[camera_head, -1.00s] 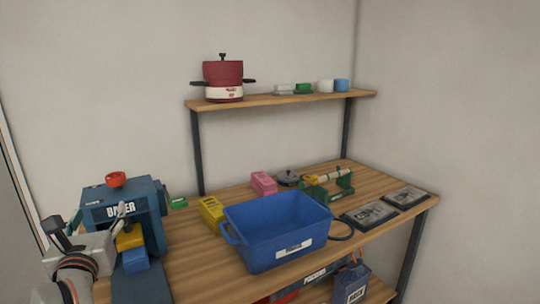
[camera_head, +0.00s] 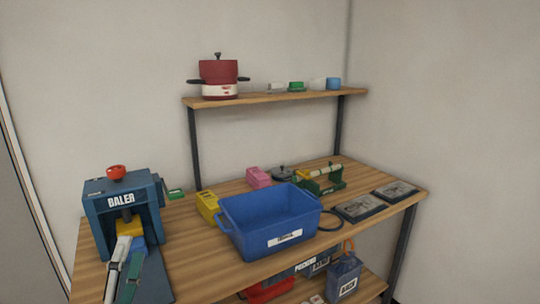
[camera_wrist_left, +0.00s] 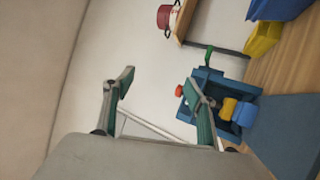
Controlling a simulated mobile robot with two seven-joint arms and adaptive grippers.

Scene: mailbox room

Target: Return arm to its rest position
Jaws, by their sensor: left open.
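My left gripper (camera_head: 127,248) shows at the lower left in the head view, its two grey and green fingers in front of the baler. In the left wrist view the same gripper (camera_wrist_left: 158,84) has its fingers spread with nothing between them. The blue baler (camera_head: 122,212), with a red knob on top, stands on the left of the wooden table. A yellow part (camera_head: 130,229) shows in its opening. The wrist view shows the baler (camera_wrist_left: 214,82) beyond the fingers, with a blue block (camera_wrist_left: 245,114) beside the yellow part.
A blue bin (camera_head: 262,225) stands mid-table, with a yellow block (camera_head: 207,205) and a pink block (camera_head: 258,178) behind it. Two dark trays (camera_head: 358,208) lie at right. A red pot (camera_head: 219,77) stands on the wall shelf (camera_head: 290,96). A blue bag (camera_head: 343,277) sits on the lower shelf.

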